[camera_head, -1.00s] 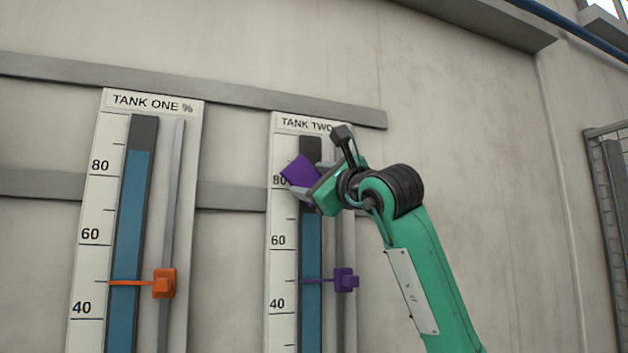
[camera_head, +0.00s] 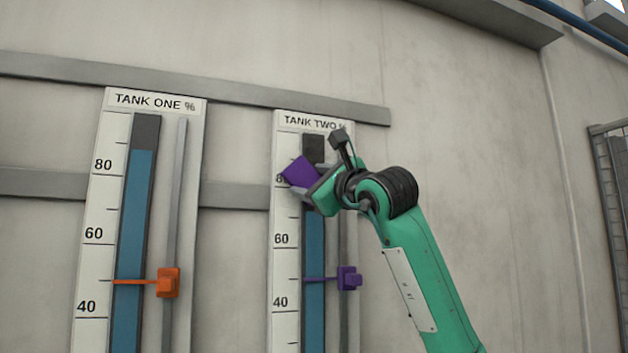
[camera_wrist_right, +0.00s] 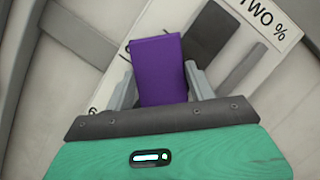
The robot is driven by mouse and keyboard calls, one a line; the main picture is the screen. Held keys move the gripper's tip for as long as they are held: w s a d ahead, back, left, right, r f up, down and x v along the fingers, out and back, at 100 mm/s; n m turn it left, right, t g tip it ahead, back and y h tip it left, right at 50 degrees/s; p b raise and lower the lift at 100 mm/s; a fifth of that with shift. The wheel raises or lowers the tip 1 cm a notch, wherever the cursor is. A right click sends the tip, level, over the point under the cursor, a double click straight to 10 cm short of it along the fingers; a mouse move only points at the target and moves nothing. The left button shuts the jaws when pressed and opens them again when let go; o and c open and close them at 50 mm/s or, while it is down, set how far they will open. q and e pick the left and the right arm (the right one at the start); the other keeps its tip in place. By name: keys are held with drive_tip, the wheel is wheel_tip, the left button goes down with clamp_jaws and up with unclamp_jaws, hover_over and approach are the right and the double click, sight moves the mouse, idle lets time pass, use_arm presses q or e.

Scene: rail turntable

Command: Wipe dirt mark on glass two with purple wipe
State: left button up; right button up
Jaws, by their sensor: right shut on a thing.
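The purple wipe (camera_head: 301,171) is a purple block in front of the tank two gauge, near its 80 mark. My right gripper (camera_head: 311,187) is shut on it. In the right wrist view the purple wipe (camera_wrist_right: 158,70) stands between the two grey fingers of my right gripper (camera_wrist_right: 160,95). Glass two (camera_head: 314,240) is the dark-framed tube with blue fill on the tank two board. Its upper part is dark, and the wipe and gripper cover part of it. No dirt mark can be made out. I cannot tell whether the wipe touches the glass. My left gripper is not in view.
The tank two board (camera_head: 284,265) carries a purple pointer clamp (camera_head: 348,279) on a rail, near 50. The tank one board (camera_head: 95,205) stands to the left, with an orange clamp (camera_head: 168,282). Grey horizontal bars (camera_head: 235,195) cross the wall. A mesh fence (camera_head: 612,185) stands at far right.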

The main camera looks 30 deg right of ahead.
sight(308, 165)
drive_tip(key=shift+d, duration=0.15)
drive_tip(key=shift+r+p, duration=1.3)
drive_tip(key=shift+r, duration=0.25)
drive_tip(key=shift+r+p, duration=0.6)
drive_tip(key=shift+r, duration=0.15)
drive_tip(key=shift+r+p, duration=0.45)
drive_tip(key=shift+r, duration=0.35)
drive_tip(key=shift+s+d+f, duration=0.1)
drive_tip(key=shift+s+d, duration=0.15)
drive_tip(key=shift+d, duration=0.7)
drive_tip(key=shift+s+d, duration=0.2)
drive_tip(key=shift+d, duration=0.75)
